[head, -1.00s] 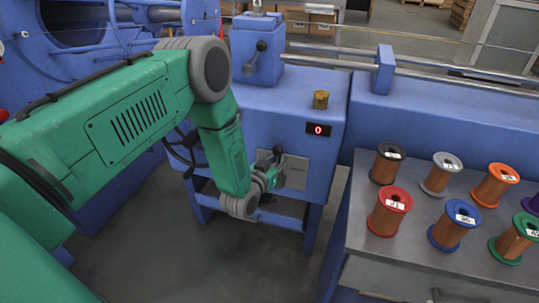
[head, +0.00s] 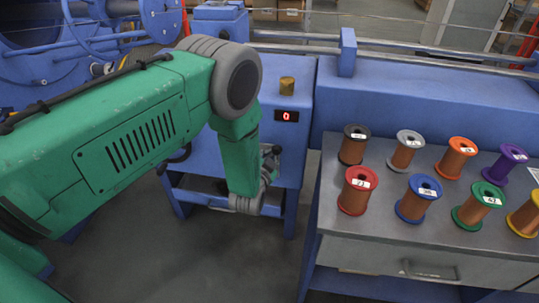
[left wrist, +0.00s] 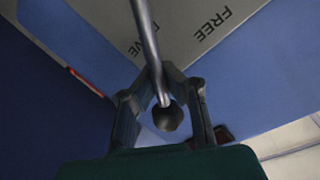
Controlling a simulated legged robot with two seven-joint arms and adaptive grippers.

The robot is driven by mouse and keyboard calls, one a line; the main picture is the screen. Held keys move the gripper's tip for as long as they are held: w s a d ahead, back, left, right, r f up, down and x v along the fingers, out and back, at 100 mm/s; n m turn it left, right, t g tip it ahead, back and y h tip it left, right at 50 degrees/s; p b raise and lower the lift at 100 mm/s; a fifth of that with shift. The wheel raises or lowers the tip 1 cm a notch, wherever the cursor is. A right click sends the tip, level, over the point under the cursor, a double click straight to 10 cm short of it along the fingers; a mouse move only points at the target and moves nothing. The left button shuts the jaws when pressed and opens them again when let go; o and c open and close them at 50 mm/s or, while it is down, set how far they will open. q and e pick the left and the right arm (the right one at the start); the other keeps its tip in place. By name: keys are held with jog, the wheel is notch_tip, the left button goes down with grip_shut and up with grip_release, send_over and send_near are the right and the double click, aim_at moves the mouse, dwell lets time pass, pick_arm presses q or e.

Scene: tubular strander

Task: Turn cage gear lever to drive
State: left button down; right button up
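The cage gear lever (left wrist: 146,32) is a grey metal rod with a dark ball knob (left wrist: 168,117). In the left wrist view the rod crosses a grey plate (left wrist: 190,25) marked FREE, and partly covers a second word ending in VE. My left gripper (left wrist: 160,76) has its fingertips closed in around the rod, with the knob between the fingers. In the head view my left gripper (head: 270,165) is at the front of the blue cabinet (head: 300,80), below the red display (head: 287,115). It and my arm hide most of the plate and lever there. My right gripper is out of view.
A brass-coloured knob (head: 287,86) stands on the cabinet top. A grey table (head: 335,205) with several coloured wire spools stands to the right. Blue machinery with a wheel (head: 160,18) is at the back left. Open floor lies in front of the cabinet.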

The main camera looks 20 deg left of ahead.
pick_arm(q)
jog(key=shift+s+d+f, duration=0.15)
jog(key=shift+s+f, duration=0.2)
jog(key=shift+f, duration=0.1)
jog(key=c, duration=1.6)
grip_release()
jog(key=shift+w+r, duration=0.15)
jog(key=shift+r, duration=0.05)
jog(key=shift+r, duration=0.1)
jog(key=v, duration=1.2)
